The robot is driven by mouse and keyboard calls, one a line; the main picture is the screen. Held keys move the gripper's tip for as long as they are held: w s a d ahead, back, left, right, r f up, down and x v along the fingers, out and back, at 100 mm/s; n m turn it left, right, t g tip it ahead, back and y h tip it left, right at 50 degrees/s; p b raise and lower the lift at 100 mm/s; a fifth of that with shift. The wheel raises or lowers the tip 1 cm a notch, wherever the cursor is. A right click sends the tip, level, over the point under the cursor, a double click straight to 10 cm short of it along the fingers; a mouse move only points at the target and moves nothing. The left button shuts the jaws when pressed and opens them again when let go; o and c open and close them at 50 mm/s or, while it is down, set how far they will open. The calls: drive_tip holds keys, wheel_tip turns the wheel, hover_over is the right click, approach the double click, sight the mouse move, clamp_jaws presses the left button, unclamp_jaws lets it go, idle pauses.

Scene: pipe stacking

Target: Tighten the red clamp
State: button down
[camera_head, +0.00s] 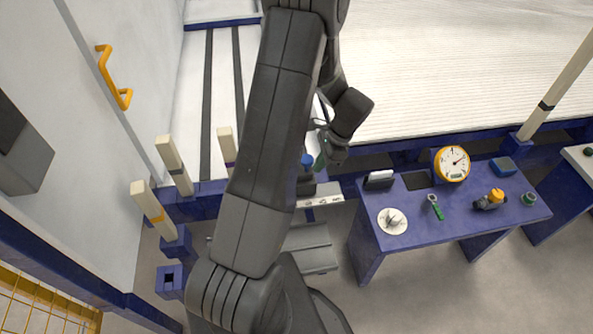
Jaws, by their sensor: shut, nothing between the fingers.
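I see no red clamp in the head view; my own arm covers a large part of the middle. My gripper (327,152) is at the end of the dark arm, above and left of the blue table. It is small and partly hidden behind the arm, and it appears shut and empty. Close to its left is a small blue-topped object (307,160) on a dark base, partly covered by my arm. I cannot tell whether the gripper touches it.
The blue table (460,232) at right carries a yellow round gauge (452,163), a white dial (392,221), a green-handled tool (436,207) and a yellow-topped fitting (490,200). Cream posts (174,165) stand at left. A white wall with a yellow handle (113,78) bounds the left.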

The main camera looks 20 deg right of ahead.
drive_tip(key=w+a+f+b, duration=0.1)
drive_tip(key=w+a+f, duration=0.1)
drive_tip(key=a+f, duration=0.5)
wheel_tip(320, 180, down, 2)
drive_tip(key=shift+f, duration=0.2)
